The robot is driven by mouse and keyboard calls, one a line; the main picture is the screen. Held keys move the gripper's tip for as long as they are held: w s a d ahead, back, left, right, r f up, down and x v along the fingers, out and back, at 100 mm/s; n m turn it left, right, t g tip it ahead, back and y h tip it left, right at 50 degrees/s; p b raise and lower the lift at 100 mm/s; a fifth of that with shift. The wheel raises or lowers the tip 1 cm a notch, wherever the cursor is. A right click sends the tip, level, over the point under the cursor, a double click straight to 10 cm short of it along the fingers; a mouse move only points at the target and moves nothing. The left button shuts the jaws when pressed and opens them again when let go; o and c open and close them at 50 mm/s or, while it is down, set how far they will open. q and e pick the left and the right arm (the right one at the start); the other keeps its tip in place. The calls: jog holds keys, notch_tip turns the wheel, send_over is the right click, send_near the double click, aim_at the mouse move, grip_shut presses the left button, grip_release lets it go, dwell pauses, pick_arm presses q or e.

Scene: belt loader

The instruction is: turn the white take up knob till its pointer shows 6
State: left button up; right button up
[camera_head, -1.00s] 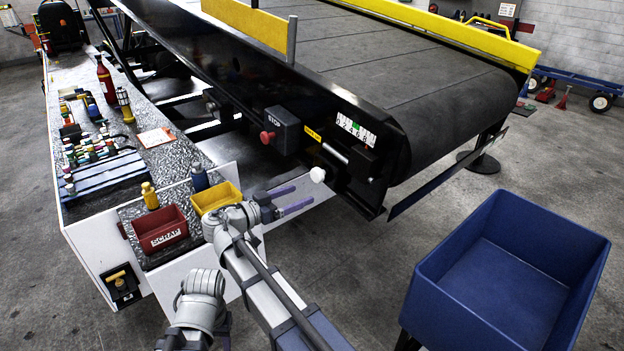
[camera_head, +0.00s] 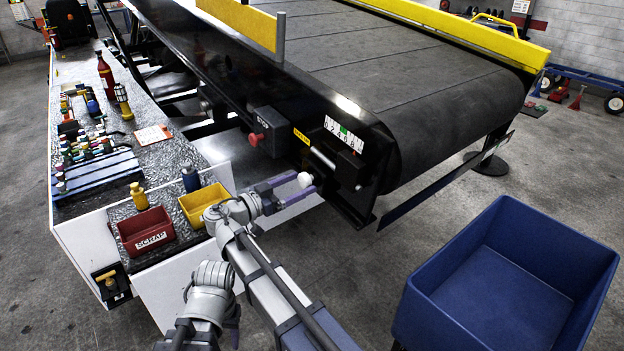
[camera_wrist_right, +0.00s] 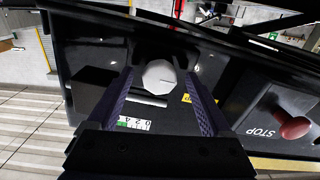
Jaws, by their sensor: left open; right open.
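The white take up knob (camera_head: 305,180) sticks out from the black side of the belt loader, and it also shows in the right wrist view (camera_wrist_right: 159,77). A thin dark line lies on its face. My right gripper (camera_head: 302,187) is open, with its purple fingers on either side of the knob; in the wrist view (camera_wrist_right: 160,80) gaps show between knob and fingers. A white number scale (camera_head: 344,134) with a green mark sits above the knob; I cannot read the exact value. My left gripper (camera_head: 205,335) is low, partly hidden by its own wrist, and away from the knob.
A red stop button (camera_head: 255,139) on a black box is left of the knob. A red scrap bin (camera_head: 147,232) and yellow bin (camera_head: 204,204) stand on the bench at left. A big blue bin (camera_head: 510,275) stands at right. Floor between is clear.

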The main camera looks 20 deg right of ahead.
jog(key=shift+w+d, duration=0.1)
jog(key=shift+d, duration=0.2)
jog(key=shift+a, duration=0.15)
grip_shut()
dwell(0.4)
